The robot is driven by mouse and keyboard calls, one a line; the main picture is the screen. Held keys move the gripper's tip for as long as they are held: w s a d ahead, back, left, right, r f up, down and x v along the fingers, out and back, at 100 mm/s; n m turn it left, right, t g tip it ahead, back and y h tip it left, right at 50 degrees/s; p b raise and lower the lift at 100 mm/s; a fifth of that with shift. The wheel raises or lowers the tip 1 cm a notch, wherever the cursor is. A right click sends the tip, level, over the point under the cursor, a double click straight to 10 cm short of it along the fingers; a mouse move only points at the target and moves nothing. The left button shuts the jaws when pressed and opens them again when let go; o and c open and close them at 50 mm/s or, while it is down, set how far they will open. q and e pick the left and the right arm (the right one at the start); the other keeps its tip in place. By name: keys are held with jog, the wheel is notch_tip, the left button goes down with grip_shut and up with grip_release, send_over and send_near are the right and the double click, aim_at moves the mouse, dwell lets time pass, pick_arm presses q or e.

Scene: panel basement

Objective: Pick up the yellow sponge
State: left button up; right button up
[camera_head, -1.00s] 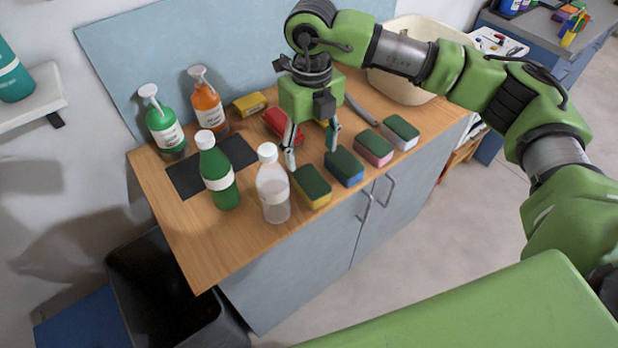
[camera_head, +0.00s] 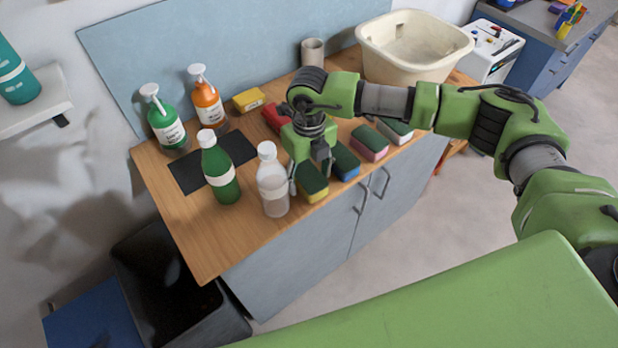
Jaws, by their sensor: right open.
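The yellow sponge (camera_head: 314,190) has a dark green top and lies near the front edge of the wooden counter (camera_head: 235,243), just right of the clear white-capped bottle. My right gripper (camera_head: 310,182) points down over it, with its open fingers low around the sponge. One finger shows between the bottle and the sponge; the other shows at the sponge's far right side. I cannot tell whether the fingers touch it. My left gripper is not in view.
A clear bottle (camera_head: 273,188) stands close left of the gripper, with a green bottle (camera_head: 219,170) beyond it. Blue (camera_head: 346,162), pink (camera_head: 369,143) and white (camera_head: 395,131) sponges lie to the right. A cream basin (camera_head: 414,52) stands at the back right.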

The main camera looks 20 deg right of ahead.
aim_at(309, 175)
jog(key=c, duration=0.8)
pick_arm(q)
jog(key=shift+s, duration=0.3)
